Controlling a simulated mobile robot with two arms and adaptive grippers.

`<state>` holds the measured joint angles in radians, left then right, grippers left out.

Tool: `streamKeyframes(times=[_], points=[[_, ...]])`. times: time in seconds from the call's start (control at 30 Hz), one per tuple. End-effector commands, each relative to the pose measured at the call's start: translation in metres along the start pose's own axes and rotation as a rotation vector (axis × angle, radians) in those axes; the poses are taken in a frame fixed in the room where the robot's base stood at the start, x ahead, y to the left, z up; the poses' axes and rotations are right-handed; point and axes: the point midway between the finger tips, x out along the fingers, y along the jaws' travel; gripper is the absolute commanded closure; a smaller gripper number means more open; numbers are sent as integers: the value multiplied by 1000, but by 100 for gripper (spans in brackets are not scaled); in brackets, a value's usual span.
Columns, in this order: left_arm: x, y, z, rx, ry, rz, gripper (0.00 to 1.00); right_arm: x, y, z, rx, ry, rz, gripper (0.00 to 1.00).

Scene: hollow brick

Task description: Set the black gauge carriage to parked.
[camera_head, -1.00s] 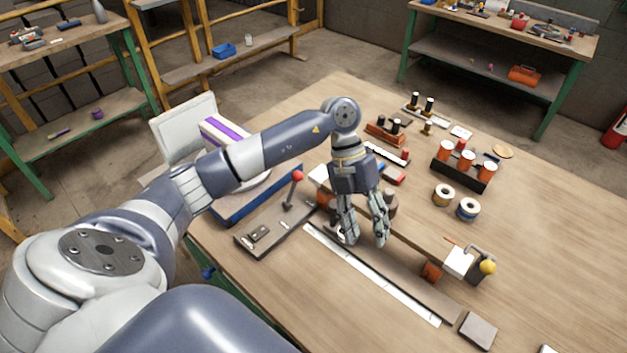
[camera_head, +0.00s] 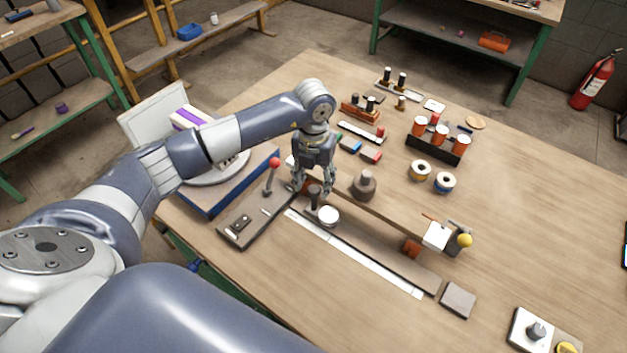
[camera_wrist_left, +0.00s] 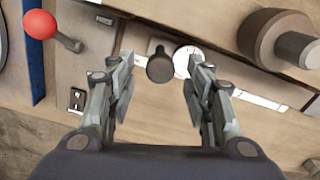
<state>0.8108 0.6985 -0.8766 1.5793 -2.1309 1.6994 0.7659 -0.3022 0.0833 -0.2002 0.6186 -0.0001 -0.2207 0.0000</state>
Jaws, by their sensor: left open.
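The black gauge carriage shows as a dark knob (camera_head: 315,196) with a white round dial (camera_head: 328,216) beside it, near the left end of a long rail (camera_head: 385,255) with a white scale strip. My left gripper (camera_head: 313,184) is open, pointing down just behind the knob in the head view. In the left wrist view, the dark knob (camera_wrist_left: 160,66) appears between the fingertips of the open gripper (camera_wrist_left: 160,80), with the dial (camera_wrist_left: 184,60) partly behind the right finger. I cannot tell whether a finger touches the knob. My right gripper is not in view.
A brown round knob (camera_head: 364,186) stands close right of the gripper. A red-ball lever (camera_head: 274,163) on a dark plate is close left. A yellow-ball fitting (camera_head: 464,240) stands near the rail's right end. The right table area is mostly clear.

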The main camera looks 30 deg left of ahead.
Motion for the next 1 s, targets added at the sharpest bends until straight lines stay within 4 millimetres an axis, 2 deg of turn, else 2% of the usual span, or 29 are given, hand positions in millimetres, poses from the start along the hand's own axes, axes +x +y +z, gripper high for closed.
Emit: streamKeyframes(times=[0.2, 0.43, 0.47, 0.67, 0.87, 1.0], points=[[14, 0, 0, 1, 0, -1, 53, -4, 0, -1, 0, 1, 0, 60], [15, 0, 0, 1, 0, -1, 53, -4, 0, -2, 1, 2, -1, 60], [15, 0, 0, 1, 0, -1, 55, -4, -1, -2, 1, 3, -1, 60], [15, 0, 0, 1, 0, -1, 100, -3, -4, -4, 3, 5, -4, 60], [16, 4, 1, -1, 0, 0, 100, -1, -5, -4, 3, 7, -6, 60], [18, 24, 7, -3, -1, 3, 100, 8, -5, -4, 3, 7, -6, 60]])
